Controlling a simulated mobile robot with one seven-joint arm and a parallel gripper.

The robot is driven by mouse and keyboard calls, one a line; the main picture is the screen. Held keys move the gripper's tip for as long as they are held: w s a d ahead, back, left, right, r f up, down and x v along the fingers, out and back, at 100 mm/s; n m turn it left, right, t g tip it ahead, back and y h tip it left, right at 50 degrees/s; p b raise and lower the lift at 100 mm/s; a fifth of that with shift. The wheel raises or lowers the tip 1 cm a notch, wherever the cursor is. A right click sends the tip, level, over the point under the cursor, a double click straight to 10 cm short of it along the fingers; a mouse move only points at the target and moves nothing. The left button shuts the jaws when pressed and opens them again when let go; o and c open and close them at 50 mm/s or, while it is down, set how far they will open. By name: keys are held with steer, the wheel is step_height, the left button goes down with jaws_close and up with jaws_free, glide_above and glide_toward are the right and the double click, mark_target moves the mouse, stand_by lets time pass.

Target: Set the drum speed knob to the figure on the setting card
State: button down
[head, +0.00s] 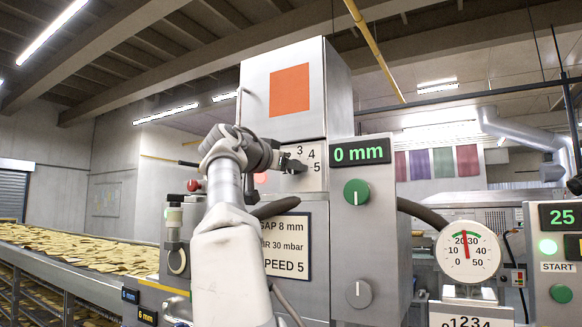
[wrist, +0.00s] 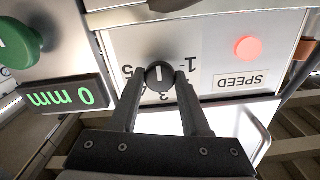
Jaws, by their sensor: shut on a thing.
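The drum speed knob (wrist: 158,76) is a small black dial with a white pointer line, on a light plate marked SPEED. The wrist view shows it upside down, with figures 1 to 5 around it, partly hidden by my fingers. My gripper (wrist: 156,85) is shut on the knob, one finger on each side. The pointer line stands about upright in that view; I cannot tell exactly which figure it marks. In the head view, my gripper (head: 283,161) is at the dial and hides the knob. The setting card (head: 291,224), partly behind my arm, reads GAP 8 mm and SPEED 5.
A green knob (head: 356,192) sits under a display (head: 361,152) reading 0 mm, right of the dial. A pink-red lamp (wrist: 247,48) is near the SPEED label. A conveyor of chips (head: 70,250) runs at left. A round gauge (head: 467,250) stands at right.

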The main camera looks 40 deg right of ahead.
steer(key=shift+c, duration=1.9)
jaws_free()
steer(key=shift+a, duration=0.1)
steer(key=b+v, duration=0.5)
steer(key=v, duration=1.2)
steer(key=shift+s, duration=0.1)
